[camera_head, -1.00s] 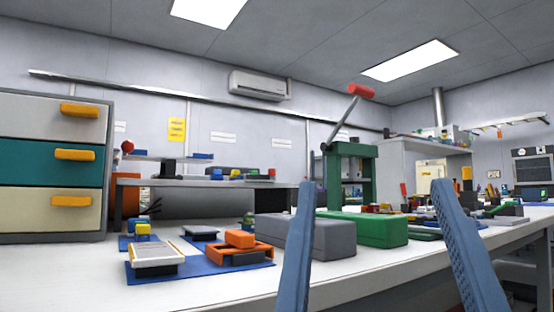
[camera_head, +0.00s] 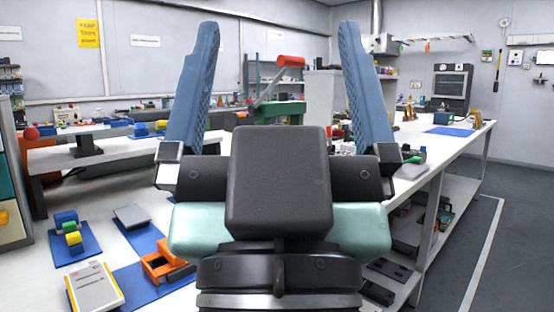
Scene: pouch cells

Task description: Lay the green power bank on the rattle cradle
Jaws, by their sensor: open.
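My gripper (camera_head: 279,32) fills the middle of the view, its two blue fingers pointing up and spread wide, with nothing between them. An orange open frame (camera_head: 155,266) lies on a blue mat at lower left, its right side covered by my gripper; it may be the rattle cradle, but I cannot tell for sure. I cannot make out the green power bank now. The long green block and the grey block seen earlier are out of sight, perhaps behind my gripper.
A flat grey-white device (camera_head: 95,288) with orange edges lies at the lower left. Beside it are a blue mat with small coloured parts (camera_head: 70,228) and a grey plate (camera_head: 131,216). A green press with a red handle (camera_head: 290,62) stands behind. Floor aisle (camera_head: 520,240) is clear at right.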

